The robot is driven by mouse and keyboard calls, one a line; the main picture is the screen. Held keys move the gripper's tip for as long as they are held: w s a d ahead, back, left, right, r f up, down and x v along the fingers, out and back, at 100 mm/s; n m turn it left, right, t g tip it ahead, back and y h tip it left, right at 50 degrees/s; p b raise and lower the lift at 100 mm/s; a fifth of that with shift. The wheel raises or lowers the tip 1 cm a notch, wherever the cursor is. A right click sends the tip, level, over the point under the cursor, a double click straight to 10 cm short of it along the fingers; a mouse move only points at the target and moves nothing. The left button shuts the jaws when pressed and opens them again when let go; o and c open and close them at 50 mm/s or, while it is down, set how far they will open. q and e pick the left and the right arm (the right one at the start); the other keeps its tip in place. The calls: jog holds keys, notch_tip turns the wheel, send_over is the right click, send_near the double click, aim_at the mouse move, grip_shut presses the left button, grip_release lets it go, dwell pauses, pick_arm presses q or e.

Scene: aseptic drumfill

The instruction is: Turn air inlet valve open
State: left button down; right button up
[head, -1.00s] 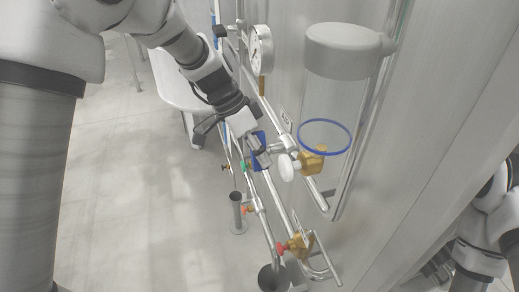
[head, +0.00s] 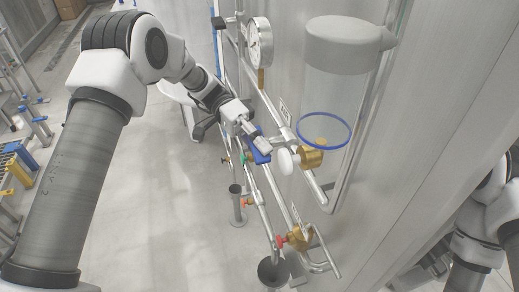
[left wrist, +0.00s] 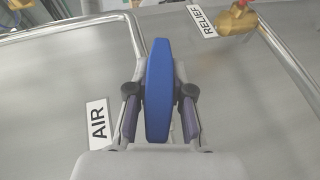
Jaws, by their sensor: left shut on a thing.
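The air inlet valve has a blue handle (left wrist: 158,92), which stands upright between the fingers in the left wrist view. My left gripper (left wrist: 160,105) is shut on this handle, one finger on each side. A white AIR label (left wrist: 97,122) is on the panel to the left of it. In the head view the blue handle (head: 258,150) is partly hidden by my left gripper (head: 256,140). The valve body behind the handle is mostly hidden. My right arm shows at the right edge of the head view, but its fingertips cannot be made out.
A brass valve with a white knob (head: 286,161) sits just right of the blue handle. A RELIEF label (left wrist: 202,20) and brass fitting (left wrist: 238,20) are at upper right. A gauge (head: 259,40), a clear cylinder (head: 335,100) and a lower red-handled valve (head: 281,241) are nearby.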

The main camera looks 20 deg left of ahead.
pick_arm(q)
jog(key=shift+n+g+h+b, duration=0.6)
jog(key=shift+g+h+b, duration=0.25)
jog(key=shift+h, duration=0.35)
jog(key=c, duration=1.2)
grip_release()
jog(key=shift+o, duration=0.8)
jog(key=shift+d+r, duration=0.1)
jog(key=shift+d, duration=0.15)
jog(key=shift+a, duration=0.15)
